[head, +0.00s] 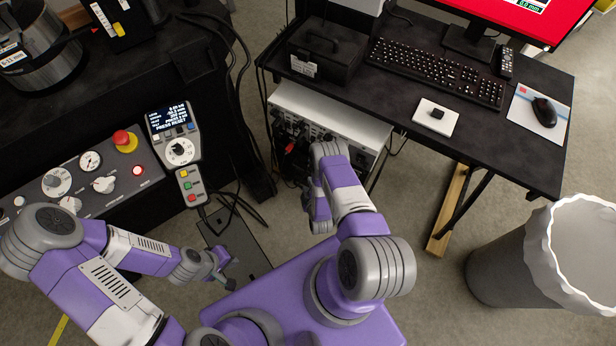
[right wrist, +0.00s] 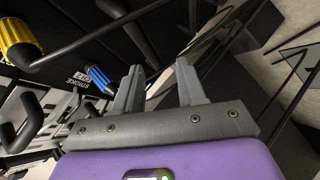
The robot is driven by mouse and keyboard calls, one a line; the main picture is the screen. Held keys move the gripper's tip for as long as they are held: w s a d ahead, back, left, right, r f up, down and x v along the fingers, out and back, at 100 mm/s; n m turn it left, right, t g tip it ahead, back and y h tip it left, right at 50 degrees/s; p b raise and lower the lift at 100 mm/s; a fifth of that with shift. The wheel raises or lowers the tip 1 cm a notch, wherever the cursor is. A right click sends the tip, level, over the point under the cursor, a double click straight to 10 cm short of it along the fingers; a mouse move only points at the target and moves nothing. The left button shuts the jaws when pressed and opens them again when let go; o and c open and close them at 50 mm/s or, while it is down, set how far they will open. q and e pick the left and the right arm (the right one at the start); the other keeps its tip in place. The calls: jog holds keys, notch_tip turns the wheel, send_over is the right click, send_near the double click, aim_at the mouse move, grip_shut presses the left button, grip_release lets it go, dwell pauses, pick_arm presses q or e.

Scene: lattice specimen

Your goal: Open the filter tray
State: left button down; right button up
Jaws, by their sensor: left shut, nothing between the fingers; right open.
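The filter tray cannot be made out for certain in either view. A pale-topped electronics unit (head: 335,108) stands under the desk, its dark front crowded with cables and connectors and partly hidden by my right arm. In the right wrist view my right gripper (right wrist: 158,82) is open, with nothing between its fingers. A yellow-ended connector (right wrist: 20,45), a blue connector (right wrist: 101,78) and a panel with dark handles (right wrist: 27,122) lie to its left. My left gripper (head: 226,272) is shut and empty at the lower left of the head view, apart from the unit.
The desk (head: 430,125) overhangs the unit and carries a keyboard (head: 437,72), a black case (head: 325,48) and a mouse (head: 543,110). A control console (head: 100,185) stands at left. A waste bin (head: 530,260) stands at right. Loose cables hang beside the unit.

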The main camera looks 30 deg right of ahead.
jog(key=w+d+f+n+t+h+b, duration=0.1)
jog(key=w+d+f+n+t+b, duration=0.1)
jog(key=w+n+t+b, duration=0.1)
jog(key=w+n, duration=0.1)
jog(key=w, duration=0.1)
jog(key=shift+w+d+t+b, duration=0.3)
jog(key=shift+w+d, duration=0.05)
jog(key=shift+f, duration=0.1)
grip_shut()
dwell(0.3)
